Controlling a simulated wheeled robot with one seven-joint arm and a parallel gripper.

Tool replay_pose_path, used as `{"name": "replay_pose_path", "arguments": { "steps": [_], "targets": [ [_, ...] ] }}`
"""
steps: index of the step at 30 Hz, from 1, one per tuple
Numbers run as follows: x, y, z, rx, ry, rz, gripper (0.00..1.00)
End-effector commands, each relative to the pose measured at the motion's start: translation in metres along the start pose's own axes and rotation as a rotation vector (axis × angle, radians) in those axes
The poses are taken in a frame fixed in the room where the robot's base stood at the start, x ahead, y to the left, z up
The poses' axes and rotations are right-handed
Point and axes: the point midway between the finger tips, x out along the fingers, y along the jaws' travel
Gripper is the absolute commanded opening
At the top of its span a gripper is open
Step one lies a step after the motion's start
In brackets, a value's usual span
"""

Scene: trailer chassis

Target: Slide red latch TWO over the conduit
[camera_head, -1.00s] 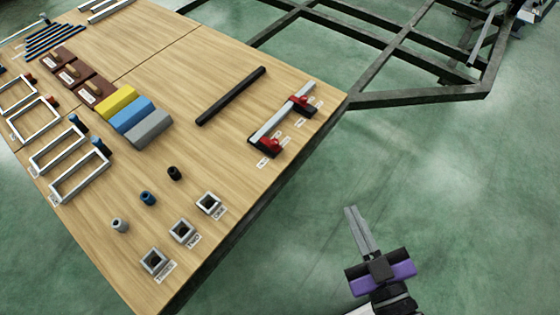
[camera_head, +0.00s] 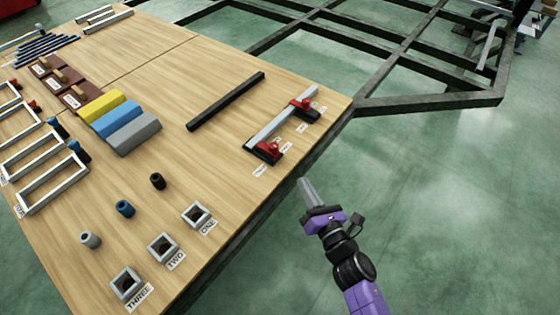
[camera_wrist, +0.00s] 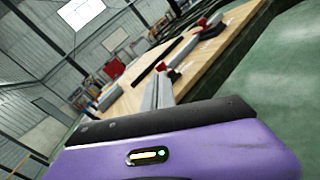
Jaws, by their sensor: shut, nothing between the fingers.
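A grey conduit bar (camera_head: 268,130) lies across two dark holders near the table's right edge. One red latch (camera_head: 270,147) is on the near holder and another red latch (camera_head: 301,104) on the far holder. Small paper labels lie beside them, too small to read, so I cannot tell which latch is TWO. My gripper (camera_head: 306,181) is off the table's right edge, apart from the latches, fingers together and empty. In the wrist view the gripper fingers (camera_wrist: 158,92) point toward the table, with a red latch (camera_wrist: 173,75) beyond them.
A black bar (camera_head: 226,101) lies left of the conduit. Square sockets labelled ONE (camera_head: 196,215), TWO (camera_head: 163,247) and THREE (camera_head: 127,284) sit near the front edge, with small cylinders beside them. Yellow, blue and grey blocks are further back. A dark chassis frame (camera_head: 430,104) stands beyond the table.

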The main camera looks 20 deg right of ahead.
Motion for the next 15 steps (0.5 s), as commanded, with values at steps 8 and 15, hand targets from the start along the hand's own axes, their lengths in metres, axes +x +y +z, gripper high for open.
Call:
{"name": "replay_pose_path", "arguments": {
  "steps": [8, 15],
  "targets": [
    [-0.004, 0.002, -0.022, -0.388, 0.045, 0.025, 0.00],
    [-0.005, 0.002, -0.022, -0.458, 0.042, 0.028, 0.00]
  ]
}}
